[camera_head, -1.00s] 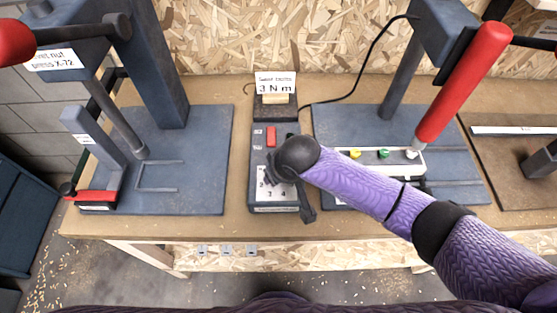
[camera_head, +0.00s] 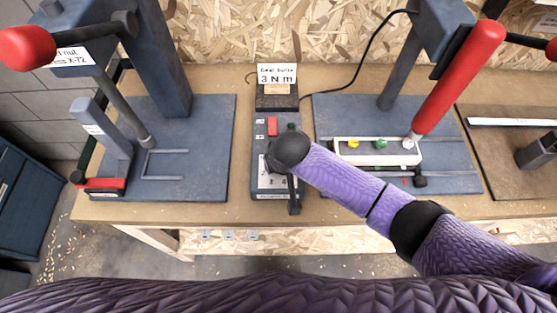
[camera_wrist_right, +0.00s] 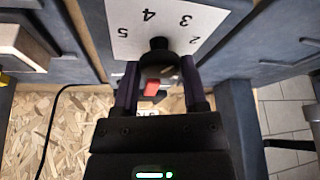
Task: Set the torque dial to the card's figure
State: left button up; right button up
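The dark torque control box (camera_head: 262,110) stands mid-bench with a red button, a green one and a white number plate (camera_head: 265,182). A card (camera_head: 277,74) behind it reads "Seat bolts 3 N m". In the wrist view the plate (camera_wrist_right: 122,38) shows 5, 4, 3 and 2 upside down. A dark round dial knob (camera_wrist_right: 160,58) lies between the fingers of my right gripper (camera_wrist_right: 160,75). The fingers look parted, one on each side; firm contact is not visible. The knob's exact setting cannot be read. In the head view my right wrist covers the dial. My left gripper is out of view.
A press with a red-ended lever (camera_head: 28,48) stands left on a blue base plate (camera_head: 205,150). Another press with a red handle (camera_head: 455,85) stands right, beside a white strip with coloured buttons (camera_head: 350,158). A black cable (camera_head: 352,72) runs behind the box.

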jog(key=o, duration=0.4)
jog(key=shift+r, duration=0.1)
jog(key=p+v, duration=0.4)
jog(key=v, duration=0.5)
jog(key=shift+r, duration=0.35)
jog(key=shift+s, duration=0.1)
